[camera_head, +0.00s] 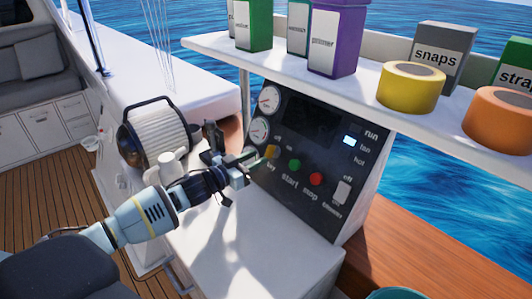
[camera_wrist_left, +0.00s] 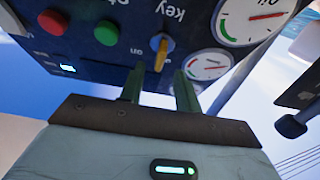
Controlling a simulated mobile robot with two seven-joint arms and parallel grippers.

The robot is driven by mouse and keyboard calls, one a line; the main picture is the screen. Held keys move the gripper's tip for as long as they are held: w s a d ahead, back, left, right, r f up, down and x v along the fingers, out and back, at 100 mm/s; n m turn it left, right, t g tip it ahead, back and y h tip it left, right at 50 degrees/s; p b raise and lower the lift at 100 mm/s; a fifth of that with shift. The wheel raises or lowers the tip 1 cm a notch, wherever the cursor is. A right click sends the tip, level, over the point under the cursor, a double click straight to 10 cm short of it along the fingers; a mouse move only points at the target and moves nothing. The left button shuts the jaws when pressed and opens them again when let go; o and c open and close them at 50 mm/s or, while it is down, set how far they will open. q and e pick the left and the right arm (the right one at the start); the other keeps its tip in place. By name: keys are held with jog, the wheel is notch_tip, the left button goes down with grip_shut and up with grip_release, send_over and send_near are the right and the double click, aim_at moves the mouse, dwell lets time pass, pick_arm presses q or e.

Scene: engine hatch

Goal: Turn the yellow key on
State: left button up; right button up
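The yellow key (camera_head: 271,151) is a small knob on the dark control panel (camera_head: 312,190), left of the green start button (camera_head: 295,165). The left wrist view, upside down, shows the key (camera_wrist_left: 161,52) near the "key" label, standing nearly vertical in that picture. My left gripper (camera_head: 254,162) is at the panel, right by the key. In the wrist view its two green fingers (camera_wrist_left: 158,88) are apart, with the key in line with the gap between them. I cannot tell whether they touch it. My right gripper is not in view.
A red stop button (camera_head: 316,179) and a white switch (camera_head: 341,192) are to the right on the panel. Two gauges (camera_head: 264,115) are at its left. A white shelf (camera_head: 365,95) with boxes and tape rolls overhangs it.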

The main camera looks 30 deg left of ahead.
aim_at(266, 153)
pick_arm(q)
jog(key=shift+x, duration=2.4)
grip_shut()
